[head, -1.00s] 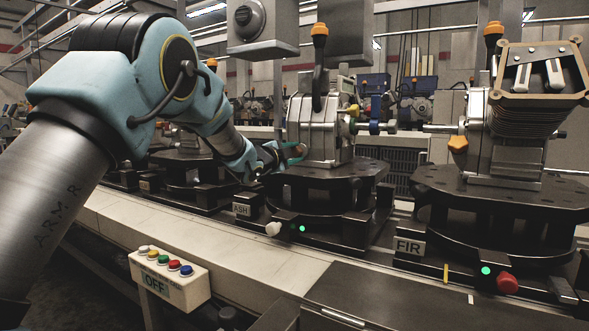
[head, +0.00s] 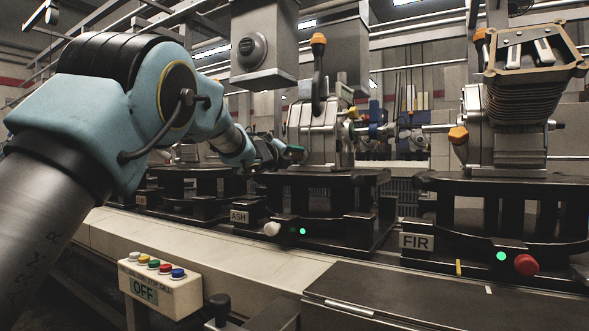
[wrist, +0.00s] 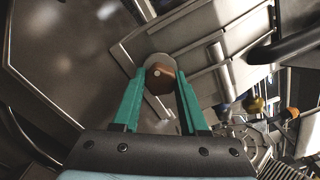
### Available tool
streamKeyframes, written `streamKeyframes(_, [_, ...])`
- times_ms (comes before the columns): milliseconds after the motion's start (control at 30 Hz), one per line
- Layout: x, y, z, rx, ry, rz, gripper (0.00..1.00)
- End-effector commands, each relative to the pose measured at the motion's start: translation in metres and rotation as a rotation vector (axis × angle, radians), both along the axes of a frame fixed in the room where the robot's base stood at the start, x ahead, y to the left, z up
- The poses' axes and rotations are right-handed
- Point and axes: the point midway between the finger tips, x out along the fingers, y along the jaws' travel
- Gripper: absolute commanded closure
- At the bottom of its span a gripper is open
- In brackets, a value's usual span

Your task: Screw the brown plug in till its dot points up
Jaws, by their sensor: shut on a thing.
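The brown plug (wrist: 161,75) sits in a pale round seat on the side of a grey metal housing in the wrist view. A small light dot shows on its face, left of and slightly above its middle in that picture. My gripper (wrist: 160,82) has its two green fingers shut on the plug, one on each side. In the head view my gripper (head: 294,150) is at the left side of the grey housing (head: 318,133) on the ASH fixture. The plug cannot be made out there.
The ASH fixture (head: 330,182) and the FIR fixture (head: 480,190) stand side by side on the conveyor. A lever with an orange knob (head: 318,40) rises by the housing. A button box (head: 160,286) marked OFF is in front.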

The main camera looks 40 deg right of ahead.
Motion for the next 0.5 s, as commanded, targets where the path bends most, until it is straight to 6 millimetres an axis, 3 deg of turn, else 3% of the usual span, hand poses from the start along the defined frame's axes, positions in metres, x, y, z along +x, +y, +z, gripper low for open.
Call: streamKeyframes(500, [-0.0003, -0.0005, -0.0063, 0.126, -0.476, -0.001, 1.0])
